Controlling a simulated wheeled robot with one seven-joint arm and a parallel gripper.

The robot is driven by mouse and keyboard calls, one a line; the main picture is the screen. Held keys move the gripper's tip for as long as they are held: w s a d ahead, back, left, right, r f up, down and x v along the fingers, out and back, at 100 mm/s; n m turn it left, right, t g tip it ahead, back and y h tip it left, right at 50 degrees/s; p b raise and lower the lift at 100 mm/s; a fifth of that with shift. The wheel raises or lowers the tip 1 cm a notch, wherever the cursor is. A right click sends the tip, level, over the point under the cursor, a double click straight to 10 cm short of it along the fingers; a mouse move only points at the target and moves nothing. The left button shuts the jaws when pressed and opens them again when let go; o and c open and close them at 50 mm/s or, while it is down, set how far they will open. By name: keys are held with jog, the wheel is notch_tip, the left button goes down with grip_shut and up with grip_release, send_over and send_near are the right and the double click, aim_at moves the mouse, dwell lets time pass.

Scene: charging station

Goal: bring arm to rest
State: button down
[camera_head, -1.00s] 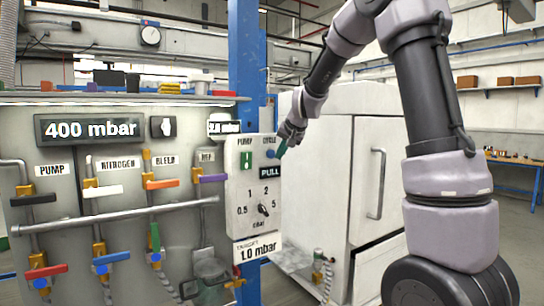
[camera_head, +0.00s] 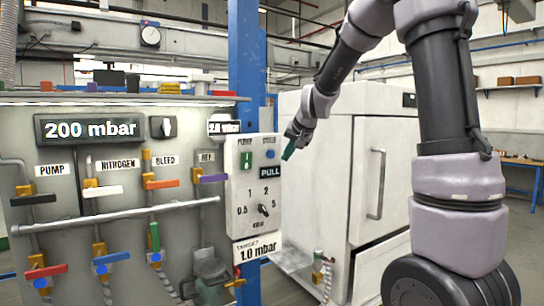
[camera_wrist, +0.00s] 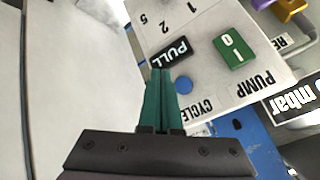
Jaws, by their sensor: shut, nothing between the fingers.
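My gripper (camera_head: 289,153) is shut and empty, its green fingers together, just right of the white control box (camera_head: 243,222). In the wrist view my gripper (camera_wrist: 161,75) points toward the box face, its tips overlapping the picture near the PULL label (camera_wrist: 171,53) and the blue CYCLE button (camera_wrist: 184,85). The green PUMP switch (camera_wrist: 234,51) is to the right there. In the head view the blue CYCLE button (camera_head: 270,154) is uncovered, and a gap shows between it and the fingers.
A valve panel (camera_head: 75,222) with coloured levers stands left of the box; its display (camera_head: 89,128) reads 200 mbar. A white cabinet (camera_head: 330,180) stands right behind my gripper. A blue post (camera_head: 245,60) rises behind the box. A target label (camera_head: 257,247) reads 1.0 mbar.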

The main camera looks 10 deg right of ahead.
jog(key=s+d+r, duration=0.1)
jog(key=s+d, duration=0.1)
jog(key=s, duration=1.4)
jog(key=s+d+r+g, duration=0.1)
jog(key=s+d+r, duration=0.1)
jog(key=s, duration=1.4)
jog(key=shift+s+d+h, duration=0.15)
jog(key=shift+d+h, duration=0.15)
jog(key=shift+d, duration=0.1)
